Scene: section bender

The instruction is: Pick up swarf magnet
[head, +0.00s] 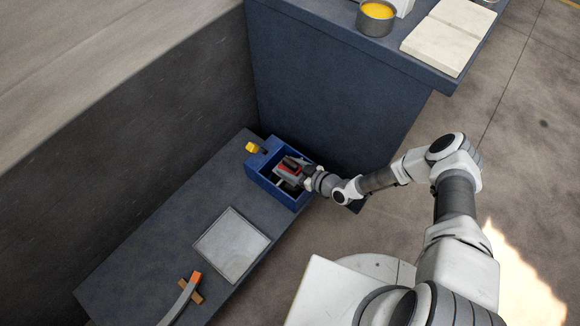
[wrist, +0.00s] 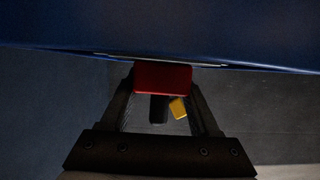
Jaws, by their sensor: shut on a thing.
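The swarf magnet, a red block with a dark part, shows in the head view (head: 287,171) at the open blue bin, and in the wrist view (wrist: 162,77). My gripper (head: 293,172) reaches over the bin from the right. In the wrist view, my gripper's two dark fingers (wrist: 163,88) stand on either side of the red block, shut on it. The fingers and arm hide part of the magnet in the head view. Whether it touches the bin floor I cannot tell.
The blue bin (head: 259,174) stands on a low dark bench (head: 165,232) beside a tall dark blue cabinet (head: 330,95). A yellow item (head: 252,148) is at the bin's far left. A grey plate (head: 232,246) and an orange-ended tool (head: 195,277) lie nearer.

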